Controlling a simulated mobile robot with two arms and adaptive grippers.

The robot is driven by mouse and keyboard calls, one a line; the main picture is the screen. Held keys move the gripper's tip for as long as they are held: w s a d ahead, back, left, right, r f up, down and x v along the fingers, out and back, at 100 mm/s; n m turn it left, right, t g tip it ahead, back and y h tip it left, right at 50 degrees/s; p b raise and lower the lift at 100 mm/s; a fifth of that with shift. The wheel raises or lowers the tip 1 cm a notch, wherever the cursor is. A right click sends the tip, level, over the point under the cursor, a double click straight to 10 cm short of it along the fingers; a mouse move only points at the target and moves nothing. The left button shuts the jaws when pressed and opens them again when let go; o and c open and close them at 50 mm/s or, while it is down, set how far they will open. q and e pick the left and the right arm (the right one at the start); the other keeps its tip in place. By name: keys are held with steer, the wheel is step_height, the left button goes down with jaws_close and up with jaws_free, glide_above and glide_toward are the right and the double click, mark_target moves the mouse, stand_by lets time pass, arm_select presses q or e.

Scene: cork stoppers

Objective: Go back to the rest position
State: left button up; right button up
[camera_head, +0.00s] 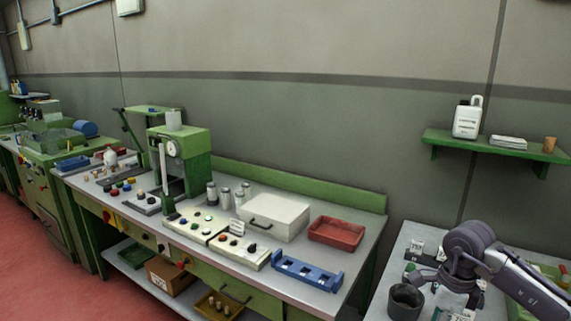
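My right arm comes in from the right edge, and its dark gripper (445,291) hangs over the grey table (398,258) at the lower right. Its fingers look spread apart, with nothing seen between them. A dark grey cup (405,303) stands just left of and below the gripper. My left gripper is not in view.
The long green bench (296,292) carries a press (183,160), a white box (273,217), a red tray (336,232) and a blue rack (307,272). A green wall shelf (485,144) holds a white container (467,118) and a brown cylinder (550,144). Red floor is clear at left.

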steer(key=w+a+f+m+t+y, duration=0.35)
steer(key=a+f+m+y, duration=0.85)
steer(key=a, duration=0.6)
steer(key=w+d+f+m+t+h, duration=0.1)
steer(key=d+f+m+t, duration=0.2)
steer(key=f+m+t, duration=0.65)
steer(key=s+d+f+m+g+h, duration=0.1)
steer(key=s+d+f+m+h, duration=0.2)
steer(key=s+f+m, duration=0.45)
steer(key=s+d+f+m+g+h, duration=0.25)
steer(key=s+f+m, duration=0.2)
steer(key=f, duration=0.55)
steer(key=s+d+f+m+g+h, duration=0.1)
steer(key=s+d+f+m+h, duration=0.35)
steer(key=f, duration=0.45)
steer(key=s+f+m+g, duration=0.2)
steer(key=s+f, duration=0.1)
steer(key=s, duration=0.7)
steer(key=s+a+f+m+g+h, duration=0.1)
steer(key=s+f+m+g, duration=0.1)
steer(key=s, duration=0.9)
steer(key=s+a+f+m+g, duration=0.1)
steer(key=s+f+m+g, duration=0.2)
steer(key=s, duration=0.8)
step_height(320, 180, down, 2)
steer(key=shift+a+f+h, duration=0.1)
steer(key=shift+a+h, duration=0.15)
steer(key=shift+h, duration=0.05)
